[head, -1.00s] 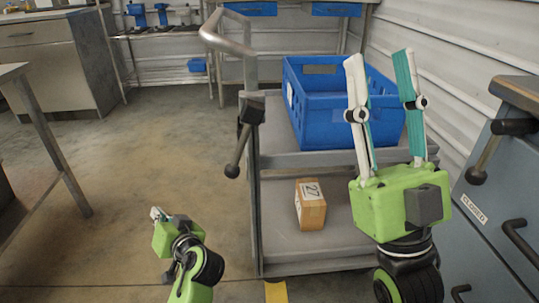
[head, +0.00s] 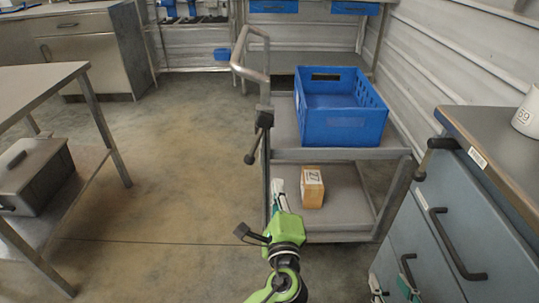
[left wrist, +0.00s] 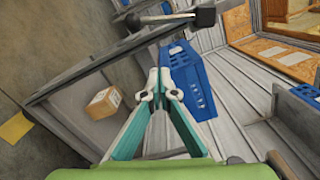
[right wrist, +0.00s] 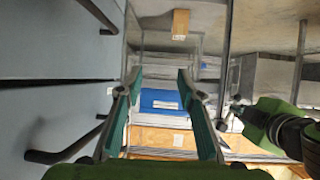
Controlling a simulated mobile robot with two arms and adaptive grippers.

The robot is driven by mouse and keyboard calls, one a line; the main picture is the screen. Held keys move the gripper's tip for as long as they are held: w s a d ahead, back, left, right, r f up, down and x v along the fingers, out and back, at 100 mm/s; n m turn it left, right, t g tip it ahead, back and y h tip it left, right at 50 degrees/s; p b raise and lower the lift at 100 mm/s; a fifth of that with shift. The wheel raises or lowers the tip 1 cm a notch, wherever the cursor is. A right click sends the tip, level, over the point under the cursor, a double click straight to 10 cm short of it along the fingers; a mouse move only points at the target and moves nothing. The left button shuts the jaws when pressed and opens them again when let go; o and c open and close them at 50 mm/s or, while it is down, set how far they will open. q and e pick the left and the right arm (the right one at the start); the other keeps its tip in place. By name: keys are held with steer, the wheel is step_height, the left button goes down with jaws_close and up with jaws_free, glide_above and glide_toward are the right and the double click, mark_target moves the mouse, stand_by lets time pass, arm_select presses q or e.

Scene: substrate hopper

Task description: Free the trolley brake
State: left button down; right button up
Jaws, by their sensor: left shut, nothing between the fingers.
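The grey trolley (head: 330,154) stands ahead with its bent handle rail at its left end. Its brake lever (head: 257,140) hangs from a dark block on the left post, slanting down and left to a round black knob. The lever also shows at the top of the left wrist view (left wrist: 170,18). My left gripper (head: 276,188) is shut and empty, below and slightly right of the knob in the head view, apart from the lever. My right gripper (head: 392,284) is low at the right by the drawer cabinet; its fingers (right wrist: 158,80) are spread with nothing between them.
A blue crate (head: 345,130) sits on the trolley's top shelf and a cardboard box (head: 313,190) on the lower one. A blue-grey cabinet (head: 415,235) with protruding handles stands close on the right. A table (head: 40,85) is at the left. The floor between is clear.

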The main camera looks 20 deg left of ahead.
mark_target(256, 143)
arm_select(q)
steer(key=shift+w+f, duration=0.1)
arm_select(e)
steer(key=shift+w, duration=0.1)
arm_select(q)
steer(key=shift+w+a, duration=0.1)
